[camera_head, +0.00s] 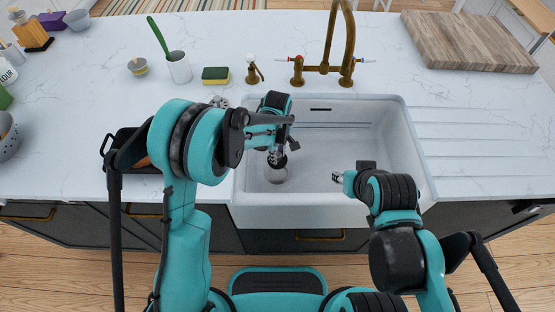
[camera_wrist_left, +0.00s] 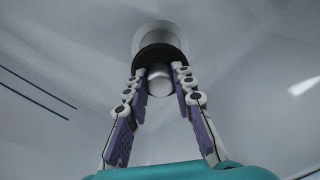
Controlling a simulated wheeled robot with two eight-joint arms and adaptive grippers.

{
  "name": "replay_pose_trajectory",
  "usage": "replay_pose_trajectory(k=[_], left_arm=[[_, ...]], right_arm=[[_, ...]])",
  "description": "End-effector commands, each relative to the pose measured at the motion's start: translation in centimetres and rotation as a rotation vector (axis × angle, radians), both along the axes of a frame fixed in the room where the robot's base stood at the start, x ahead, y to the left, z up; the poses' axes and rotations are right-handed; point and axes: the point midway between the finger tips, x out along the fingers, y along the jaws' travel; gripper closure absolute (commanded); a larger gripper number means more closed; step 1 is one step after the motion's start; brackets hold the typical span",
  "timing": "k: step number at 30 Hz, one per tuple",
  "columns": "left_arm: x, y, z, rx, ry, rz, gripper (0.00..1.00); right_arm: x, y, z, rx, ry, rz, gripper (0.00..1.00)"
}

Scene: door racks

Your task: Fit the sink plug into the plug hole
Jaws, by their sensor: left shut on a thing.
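The sink plug (camera_wrist_left: 160,54) is a dark disc with a pale round knob in the left wrist view. My left gripper (camera_wrist_left: 159,76) is shut on the knob, a finger on each side. The plug hole (camera_wrist_left: 160,34), a pale round ring, lies just beyond the disc, which covers its near part. In the head view the plug hole (camera_head: 275,175) is a grey circle at the left of the white sink (camera_head: 330,150), just below the left gripper (camera_head: 276,157). I cannot tell whether plug and hole touch. My right gripper (camera_head: 338,178) hangs over the sink's right side; its fingers are too small to judge.
A brass tap (camera_head: 325,68) stands behind the sink. A soap dispenser (camera_head: 253,70), a sponge (camera_head: 216,76) and a white cup with a green brush (camera_head: 179,68) stand behind left. A wooden board (camera_head: 470,42) lies at back right. The sink's middle is free.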

Motion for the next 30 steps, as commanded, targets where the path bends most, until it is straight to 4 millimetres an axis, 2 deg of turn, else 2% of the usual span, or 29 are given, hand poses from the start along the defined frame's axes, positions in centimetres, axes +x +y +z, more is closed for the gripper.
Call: replay_pose_trajectory(k=[2,17,30], left_arm=[[0.0,0.0,-0.7,0.000,0.000,0.000,1.00],[0.0,0.0,-0.9,0.001,-0.001,-0.007,1.00],[0.0,0.0,-4.7,0.001,-0.001,-0.007,1.00]], right_arm=[[0.0,0.0,-0.4,0.000,0.000,0.000,0.60],[0.0,0.0,-0.7,0.000,0.000,0.000,0.60],[0.0,0.0,-3.9,0.000,0.000,0.000,0.60]])
